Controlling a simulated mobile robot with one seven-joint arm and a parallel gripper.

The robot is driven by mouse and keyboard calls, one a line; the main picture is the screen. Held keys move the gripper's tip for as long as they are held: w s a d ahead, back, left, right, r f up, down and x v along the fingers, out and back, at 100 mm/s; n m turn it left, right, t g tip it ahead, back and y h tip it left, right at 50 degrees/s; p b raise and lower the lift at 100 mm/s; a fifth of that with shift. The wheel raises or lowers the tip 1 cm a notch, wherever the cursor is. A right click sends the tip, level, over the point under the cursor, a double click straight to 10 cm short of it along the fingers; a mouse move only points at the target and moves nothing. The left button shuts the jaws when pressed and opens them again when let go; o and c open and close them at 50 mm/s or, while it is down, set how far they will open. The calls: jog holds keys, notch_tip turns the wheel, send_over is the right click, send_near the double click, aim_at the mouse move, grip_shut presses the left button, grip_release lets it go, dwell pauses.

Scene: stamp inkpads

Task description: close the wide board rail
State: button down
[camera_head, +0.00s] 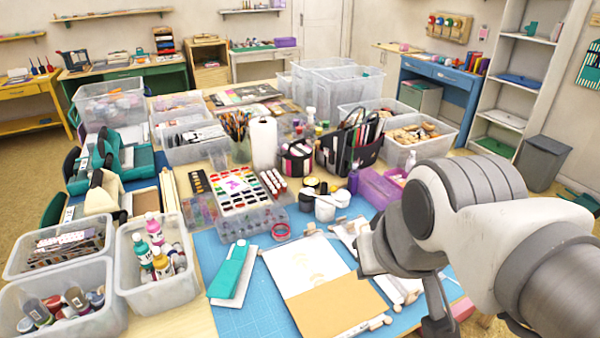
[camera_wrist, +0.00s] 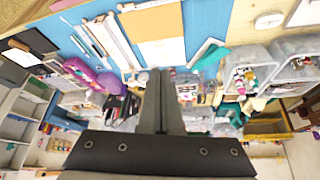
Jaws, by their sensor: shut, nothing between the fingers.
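A wide board (camera_head: 300,262) lies on the blue mat, with a white sheet on its far part and a tan area on its near part. A pale rail with a small wooden knob (camera_head: 378,321) lies along its near edge; I cannot tell how far it is turned. In the wrist view the board (camera_wrist: 160,50) is at the top, and a pale rail (camera_wrist: 148,5) crosses the top edge. My gripper (camera_head: 438,326) is right of the board in the head view, pointing down. In the wrist view its fingers (camera_wrist: 160,74) are together and empty, apart from the board.
Other pale rails (camera_head: 402,290) lie right of the board, partly behind my arm. A teal stamp pad (camera_head: 231,268) lies left of the board on the blue mat (camera_head: 250,318). Jars (camera_head: 325,208), a paint tray and clear bins (camera_head: 155,270) crowd the back and left.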

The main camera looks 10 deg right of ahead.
jog(key=w+d+r+n+g+p, duration=0.1)
jog(key=w+d+r+g+p, duration=0.15)
jog(key=w, duration=0.55)
jog(key=w+d+r+n+g+p, duration=0.1)
jog(key=w+r+p, duration=0.1)
jog(key=w+p, duration=0.35)
jog(key=w+d+r+g+p, duration=0.1)
jog(key=w+d+r+g, duration=0.1)
jog(key=w, duration=0.7)
jog(key=w+d+f+n+g+p, duration=0.1)
jog(key=w+d+f+p, duration=0.1)
jog(key=w+f, duration=0.25)
jog(key=shift+s+d+f+p, duration=0.15)
jog(key=shift+s+f+p, duration=0.3)
jog(key=shift+f, duration=1.6)
jog(key=shift+s+d+f+p, duration=0.2)
jog(key=shift+s+f, duration=0.4)
jog(key=shift+f, duration=1.4)
jog(key=shift+s+d+f+p, duration=0.15)
jog(key=shift+s+f+p, duration=0.3)
jog(key=shift+f, duration=1.6)
jog(key=shift+s+f, duration=0.1)
